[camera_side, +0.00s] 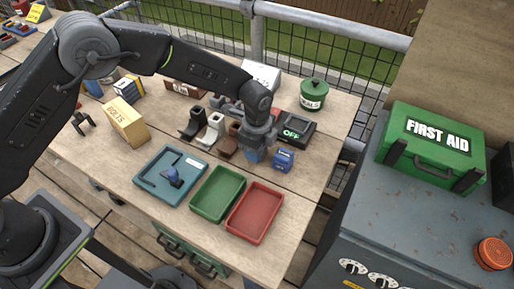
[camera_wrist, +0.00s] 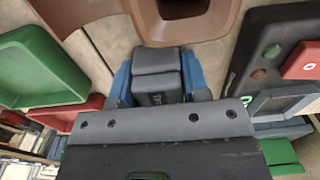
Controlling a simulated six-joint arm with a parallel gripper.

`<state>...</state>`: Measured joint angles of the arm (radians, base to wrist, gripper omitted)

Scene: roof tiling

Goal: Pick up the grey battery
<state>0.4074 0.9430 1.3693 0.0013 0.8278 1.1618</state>
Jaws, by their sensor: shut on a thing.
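The grey battery (camera_wrist: 157,72) shows in the wrist view as a dark grey block between the two blue fingers of my gripper (camera_wrist: 158,88). The fingers are shut on its sides. In the side view my gripper (camera_side: 255,154) points down at the table, just right of the brown holder (camera_side: 229,144). The battery is hidden there behind the fingers, and I cannot tell whether it touches the table. The brown holder also shows close by at the top of the wrist view (camera_wrist: 185,28).
A blue box (camera_side: 283,160) stands just right of my gripper. The black unit marked OFF (camera_side: 301,121) is behind it. White (camera_side: 215,124) and black (camera_side: 193,127) holders stand left. Blue (camera_side: 148,190), green (camera_side: 209,209) and red (camera_side: 263,228) trays lie in front.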

